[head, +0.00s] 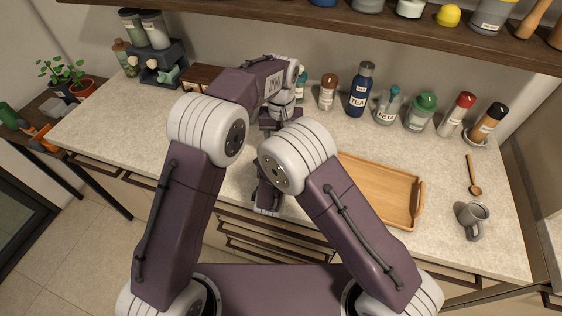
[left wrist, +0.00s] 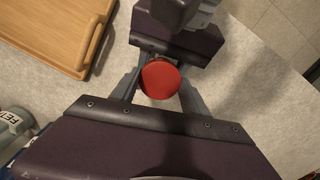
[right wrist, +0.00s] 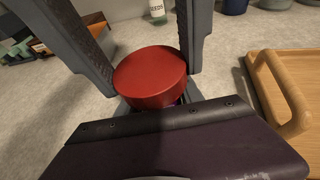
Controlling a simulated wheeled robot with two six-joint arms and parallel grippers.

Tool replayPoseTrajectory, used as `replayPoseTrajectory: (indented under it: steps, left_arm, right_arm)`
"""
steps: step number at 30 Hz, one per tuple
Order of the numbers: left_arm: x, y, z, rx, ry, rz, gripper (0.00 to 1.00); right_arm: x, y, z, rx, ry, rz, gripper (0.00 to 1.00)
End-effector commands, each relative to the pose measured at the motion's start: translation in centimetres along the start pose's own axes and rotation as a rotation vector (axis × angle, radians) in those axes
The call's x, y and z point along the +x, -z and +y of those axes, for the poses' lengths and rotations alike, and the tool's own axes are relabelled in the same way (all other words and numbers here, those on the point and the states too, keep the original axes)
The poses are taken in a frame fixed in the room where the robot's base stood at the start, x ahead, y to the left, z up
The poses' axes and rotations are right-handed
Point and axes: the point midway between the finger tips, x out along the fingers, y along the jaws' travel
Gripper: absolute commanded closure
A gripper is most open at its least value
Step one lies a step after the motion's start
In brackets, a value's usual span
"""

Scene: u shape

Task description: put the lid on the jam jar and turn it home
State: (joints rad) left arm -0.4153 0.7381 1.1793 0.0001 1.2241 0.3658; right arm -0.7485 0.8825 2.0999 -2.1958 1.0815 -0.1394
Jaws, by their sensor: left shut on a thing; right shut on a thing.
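The red lid (left wrist: 160,79) is a flat round disc between the two grey fingers of my left gripper (left wrist: 161,88), which holds it from above. In the right wrist view the lid (right wrist: 150,77) shows from the side, with the left fingers on either side. My right gripper (right wrist: 155,106) is low, just beneath the lid, shut around the jam jar. Only a dark sliver of the jar (right wrist: 178,101) shows below the lid. I cannot tell whether the lid touches the rim or is seated. In the head view my arms hide both lid and jar.
A wooden tray (head: 382,190) lies right of the grippers. Several bottles and jars, including a blue tea bottle (head: 361,90), line the back. A grey mug (head: 473,219) and wooden spoon (head: 473,175) are at the right. A shelf (head: 330,22) hangs above the back.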

Motion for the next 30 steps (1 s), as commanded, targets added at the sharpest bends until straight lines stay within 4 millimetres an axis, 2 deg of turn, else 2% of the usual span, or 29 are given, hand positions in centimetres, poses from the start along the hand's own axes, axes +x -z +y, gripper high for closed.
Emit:
replayPoseTrajectory:
  steps: [6,9,12,19,20,21,22,30]
  left_arm:
    - [0.08,-0.01,-0.02,0.491,0.001,0.0,0.95]
    - [0.1,-0.01,-0.03,0.632,0.001,0.0,0.95]
    - [0.11,-0.01,-0.03,0.687,0.001,0.0,0.95]
    - [0.1,-0.01,-0.03,0.689,0.001,0.0,0.95]
    - [0.1,-0.01,-0.03,0.689,0.001,0.0,0.41]
    - [0.1,-0.01,-0.03,0.688,0.001,0.0,0.3]
    - [0.1,-0.01,-0.03,0.688,0.0,0.0,0.24]
    - [-0.49,-0.03,0.07,0.687,-0.001,0.0,0.24]
  right_arm:
    - [0.0,0.09,-0.02,-0.001,0.0,0.002,1.0]
    - [0.0,0.09,-0.02,-0.001,0.0,0.002,1.0]
    - [0.0,0.09,-0.02,-0.001,0.0,0.002,1.0]
    - [0.0,0.09,-0.03,-0.001,0.0,0.002,1.0]
    - [0.0,0.09,-0.03,-0.001,0.0,0.002,1.0]
    - [0.0,0.09,-0.03,-0.001,0.0,0.002,1.0]
    - [0.0,0.1,-0.03,-0.001,0.0,0.002,1.0]
    - [0.01,0.08,0.01,-0.001,-0.001,0.002,1.0]
